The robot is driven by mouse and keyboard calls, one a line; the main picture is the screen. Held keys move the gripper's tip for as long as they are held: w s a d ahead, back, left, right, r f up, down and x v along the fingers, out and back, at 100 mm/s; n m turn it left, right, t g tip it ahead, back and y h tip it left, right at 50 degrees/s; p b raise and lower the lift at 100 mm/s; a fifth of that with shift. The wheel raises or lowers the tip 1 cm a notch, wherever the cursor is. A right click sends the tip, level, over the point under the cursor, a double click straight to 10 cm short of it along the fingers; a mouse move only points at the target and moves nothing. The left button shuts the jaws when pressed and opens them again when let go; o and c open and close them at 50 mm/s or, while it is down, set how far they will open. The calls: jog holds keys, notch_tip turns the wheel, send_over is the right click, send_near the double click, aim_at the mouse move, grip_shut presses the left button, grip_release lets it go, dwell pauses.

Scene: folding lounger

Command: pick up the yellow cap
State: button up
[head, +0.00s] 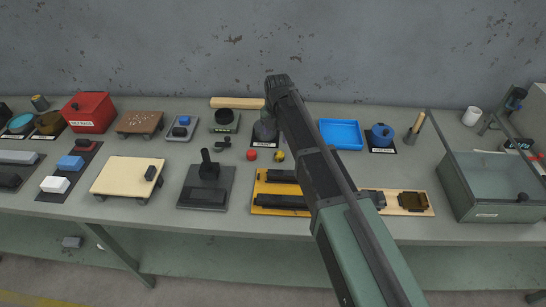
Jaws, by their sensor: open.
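The yellow cap (279,156) appears as a small round yellow thing on the grey bench, in the head view near the middle. It stands just left of my arm, which crosses the picture from the lower right to the upper middle. A small red round thing (251,155) lies a little to its left. I cannot make out my gripper's fingers; they are not visible past the arm. Nothing is seen touching the cap.
Behind the cap is a dark grey rounded object (265,129) on a labelled mat. In front is a yellow tray (264,188) with black blocks. A blue tray (340,134) and glass-topped box (488,184) are right; a red box (89,111) is left.

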aim_at(278, 155)
notch_tip(278, 155, down, 11)
jog(key=b, duration=1.1)
jog(key=shift+d+f, duration=0.15)
jog(key=shift+r, duration=0.3)
jog(key=c, duration=1)
jog(key=shift+r+p, duration=0.1)
jog(key=shift+p, duration=0.2)
